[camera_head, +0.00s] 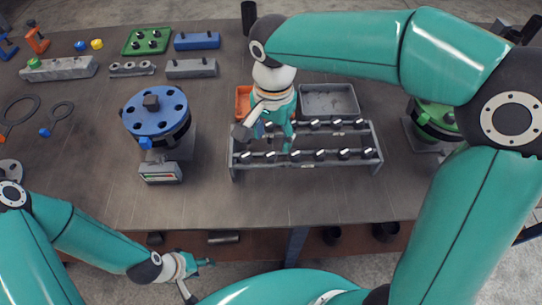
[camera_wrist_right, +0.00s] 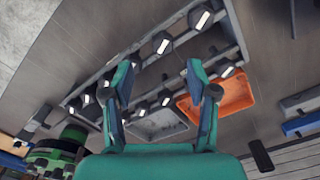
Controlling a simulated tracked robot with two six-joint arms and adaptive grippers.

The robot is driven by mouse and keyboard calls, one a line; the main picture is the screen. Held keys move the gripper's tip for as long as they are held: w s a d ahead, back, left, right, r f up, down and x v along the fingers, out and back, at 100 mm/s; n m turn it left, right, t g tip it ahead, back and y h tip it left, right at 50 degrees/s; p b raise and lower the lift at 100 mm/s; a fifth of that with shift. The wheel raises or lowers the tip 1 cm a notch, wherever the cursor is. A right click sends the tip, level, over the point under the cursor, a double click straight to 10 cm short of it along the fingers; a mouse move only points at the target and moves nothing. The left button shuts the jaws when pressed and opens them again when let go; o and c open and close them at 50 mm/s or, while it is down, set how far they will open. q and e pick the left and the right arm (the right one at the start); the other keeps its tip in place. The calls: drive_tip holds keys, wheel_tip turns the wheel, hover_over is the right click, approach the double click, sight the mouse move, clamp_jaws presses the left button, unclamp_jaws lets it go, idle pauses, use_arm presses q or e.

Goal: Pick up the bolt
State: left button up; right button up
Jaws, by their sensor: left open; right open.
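Several dark bolts with white marks, such as one in the front row (camera_head: 320,154) and one in the back row (camera_head: 314,125), sit in two rows on a grey rack (camera_head: 378,145). My right gripper (camera_head: 277,138) is over the left part of the rack, fingers pointing down among the bolts. In the right wrist view its fingers (camera_wrist_right: 158,76) are apart, with a bolt (camera_wrist_right: 162,42) seen beyond the gap between them. Nothing is held between them. My left gripper (camera_head: 206,263) is open and empty, low in front of the table edge, away from the rack.
An orange tray (camera_head: 243,100) and a grey tray (camera_head: 330,100) stand behind the rack. A blue flanged pipe (camera_head: 155,115) stands left of it, a green flange (camera_head: 436,118) right. Small parts and fixtures lie at the back left. The table front is clear.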

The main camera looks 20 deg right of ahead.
sight(271, 154)
drive_tip(key=shift+w+a+f+p, duration=0.1)
drive_tip(key=shift+a+f+p, duration=0.1)
drive_tip(key=shift+f, duration=1.4)
drive_tip(key=shift+a+f+p, duration=0.1)
drive_tip(key=shift+f+p, duration=0.1)
drive_tip(key=shift+f, duration=1.35)
clamp_jaws()
